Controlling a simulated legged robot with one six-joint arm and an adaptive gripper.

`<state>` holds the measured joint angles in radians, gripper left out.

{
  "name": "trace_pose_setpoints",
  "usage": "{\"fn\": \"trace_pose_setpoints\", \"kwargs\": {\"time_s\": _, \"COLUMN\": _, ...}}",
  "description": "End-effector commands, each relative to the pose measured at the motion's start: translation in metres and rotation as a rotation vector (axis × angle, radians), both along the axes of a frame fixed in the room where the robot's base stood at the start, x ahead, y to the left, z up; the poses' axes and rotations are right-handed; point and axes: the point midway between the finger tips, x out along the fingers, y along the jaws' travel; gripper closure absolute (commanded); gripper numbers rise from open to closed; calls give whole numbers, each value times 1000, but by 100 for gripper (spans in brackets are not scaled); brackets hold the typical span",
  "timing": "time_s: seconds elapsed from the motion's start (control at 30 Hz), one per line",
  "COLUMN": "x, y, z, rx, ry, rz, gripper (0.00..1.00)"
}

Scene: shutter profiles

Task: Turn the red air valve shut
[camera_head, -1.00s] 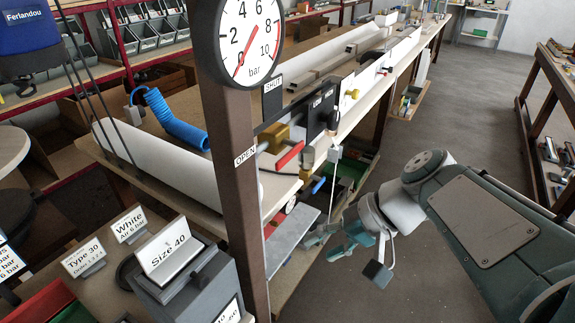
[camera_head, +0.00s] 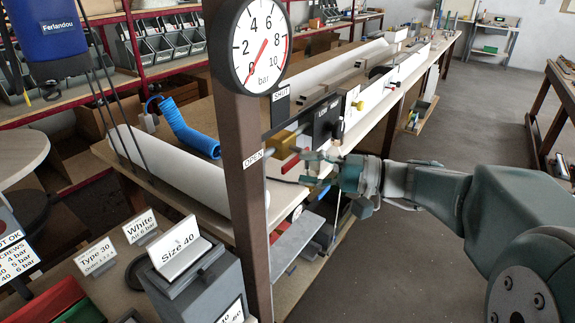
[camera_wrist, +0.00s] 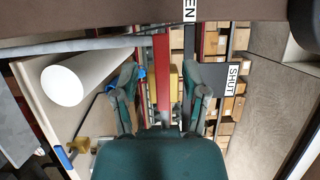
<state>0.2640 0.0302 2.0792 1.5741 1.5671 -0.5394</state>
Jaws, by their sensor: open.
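The red valve handle (camera_head: 290,163) sticks out below a brass valve body (camera_head: 284,141) on the bench's front edge, behind the brown post. It lies level with the OPEN label (camera_head: 253,158), below the SHUT label (camera_head: 281,93). My gripper (camera_head: 305,169) is open, its fingers pointing left at the handle's near end. In the wrist view a red bar (camera_wrist: 162,75), apparently the handle, shows between the spread fingers of my gripper (camera_wrist: 160,85), with brass beside it. I cannot tell whether the fingers touch it.
The brown post (camera_head: 243,190) with a round pressure gauge (camera_head: 250,46) stands just left of the valve. A black box (camera_head: 326,120) is right of it. A white roll (camera_head: 180,176) lies on the bench. The floor at right is open.

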Motion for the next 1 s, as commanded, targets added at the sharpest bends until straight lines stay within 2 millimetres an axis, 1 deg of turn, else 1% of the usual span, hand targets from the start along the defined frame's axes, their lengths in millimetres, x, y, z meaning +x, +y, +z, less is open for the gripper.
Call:
{"fn": "trace_pose_setpoints", "kwargs": {"time_s": 0.03, "x": 2, "y": 10, "z": 0, "rx": 0, "ry": 0, "rz": 4, "gripper": 43}}
{"fn": "trace_pose_setpoints", "kwargs": {"time_s": 0.1, "x": 5, "y": 20, "z": 0, "rx": 0, "ry": 1, "rz": 3, "gripper": 43}}
{"fn": "trace_pose_setpoints", "kwargs": {"time_s": 0.23, "x": 9, "y": 33, "z": 0, "rx": 0, "ry": 0, "rz": 2, "gripper": 43}}
{"fn": "trace_pose_setpoints", "kwargs": {"time_s": 0.37, "x": 10, "y": 38, "z": 0, "rx": -1, "ry": 1, "rz": -1, "gripper": 43}}
{"fn": "trace_pose_setpoints", "kwargs": {"time_s": 0.57, "x": 11, "y": 38, "z": 0, "rx": -1, "ry": 1, "rz": -1, "gripper": 43}}
{"fn": "trace_pose_setpoints", "kwargs": {"time_s": 0.6, "x": 11, "y": 38, "z": 0, "rx": -1, "ry": 1, "rz": -1, "gripper": 47}}
{"fn": "trace_pose_setpoints", "kwargs": {"time_s": 0.67, "x": 11, "y": 38, "z": 0, "rx": -1, "ry": 1, "rz": -1, "gripper": 74}}
{"fn": "trace_pose_setpoints", "kwargs": {"time_s": 0.7, "x": 10, "y": 38, "z": 0, "rx": -1, "ry": 1, "rz": -1, "gripper": 92}}
{"fn": "trace_pose_setpoints", "kwargs": {"time_s": 0.73, "x": 10, "y": 38, "z": 0, "rx": -1, "ry": 1, "rz": -1, "gripper": 100}}
{"fn": "trace_pose_setpoints", "kwargs": {"time_s": 1.0, "x": 10, "y": 38, "z": -1, "rx": -1, "ry": 4, "rz": 0, "gripper": 100}}
